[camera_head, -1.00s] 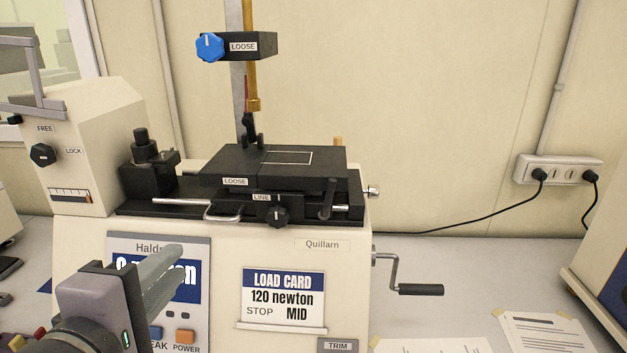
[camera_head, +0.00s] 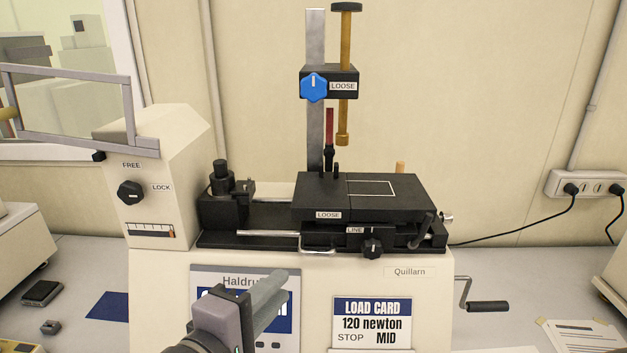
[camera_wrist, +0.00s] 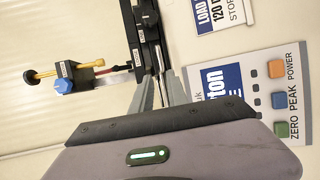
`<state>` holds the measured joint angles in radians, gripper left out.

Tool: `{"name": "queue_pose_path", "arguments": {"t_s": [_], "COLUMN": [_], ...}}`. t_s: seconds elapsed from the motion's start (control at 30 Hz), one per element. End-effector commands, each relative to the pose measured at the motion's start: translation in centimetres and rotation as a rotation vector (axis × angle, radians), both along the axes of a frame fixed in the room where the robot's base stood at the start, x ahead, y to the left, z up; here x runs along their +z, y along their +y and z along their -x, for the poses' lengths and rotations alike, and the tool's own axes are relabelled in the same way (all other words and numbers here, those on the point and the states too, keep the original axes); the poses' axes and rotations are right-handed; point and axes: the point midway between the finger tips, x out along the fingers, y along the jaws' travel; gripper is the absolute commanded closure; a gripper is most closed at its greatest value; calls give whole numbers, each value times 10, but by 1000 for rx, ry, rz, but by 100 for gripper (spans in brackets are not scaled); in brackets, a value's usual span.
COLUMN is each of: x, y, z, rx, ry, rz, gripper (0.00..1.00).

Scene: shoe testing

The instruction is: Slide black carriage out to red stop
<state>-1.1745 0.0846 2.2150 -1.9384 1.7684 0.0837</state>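The black carriage (camera_head: 322,205), a flat-topped block labelled LOOSE with a white outlined rectangle on top, sits on the black bed of the cream tester. A metal loop handle (camera_head: 318,251) and a black knob (camera_head: 372,248) labelled LINE are on its front side. A red upright piece (camera_head: 329,125) stands behind the carriage; I cannot tell if it is the stop. My gripper (camera_head: 277,282) is in front of the tester, below and left of the carriage. The wrist view shows my gripper (camera_wrist: 155,80) with its fingers apart, empty, and part of the bed beyond them.
A post with a blue knob (camera_head: 313,87) and brass rod (camera_head: 344,100) rises behind the carriage. A black lever (camera_head: 421,232) and a crank (camera_head: 487,306) are at the right. A hinged grey guard (camera_head: 66,110) is at the left. A load card (camera_head: 372,322) reads STOP MID.

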Motion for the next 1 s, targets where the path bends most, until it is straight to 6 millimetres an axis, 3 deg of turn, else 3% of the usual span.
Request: {"name": "queue_pose_path", "arguments": {"t_s": [0.2, 0.43, 0.6, 0.9, 0.93, 1.0], "x": [-17, -25, -27, -27, -27, -27], "y": [-29, -48, -54, -55, -55, -55], "z": [-59, -103, -117, -120, -120, -120], "rx": [-5, -2, 2, 2, 2, 2], "ry": [0, 1, 0, 0, 0, 0], "rz": [1, -1, 0, 0, 0, 0], "gripper": [81, 81, 81, 81, 83, 96]}}
